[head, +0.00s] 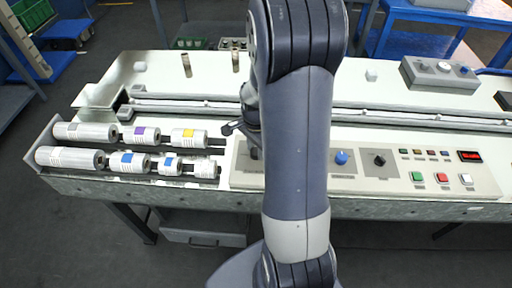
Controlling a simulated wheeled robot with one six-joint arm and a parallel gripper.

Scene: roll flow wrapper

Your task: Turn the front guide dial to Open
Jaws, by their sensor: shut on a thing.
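A long beige control panel (444,180) runs along the front of the machine. My gripper (254,148) is at the panel's left end, partly hidden behind my own arm. It points down and is shut on a dial there, which I take to be the front guide dial. The dial itself and its pointer are hidden, so its setting cannot be read. A blue knob (341,157) and a black knob (379,160) stand on the panel to the right of my arm.
Green, red (442,178) and white buttons and a small red display (470,156) are at the panel's right. Several labelled rolls (84,132) lie at the left. A grey box with knobs (438,72) stands at the back right. Rails cross the table behind the panel.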

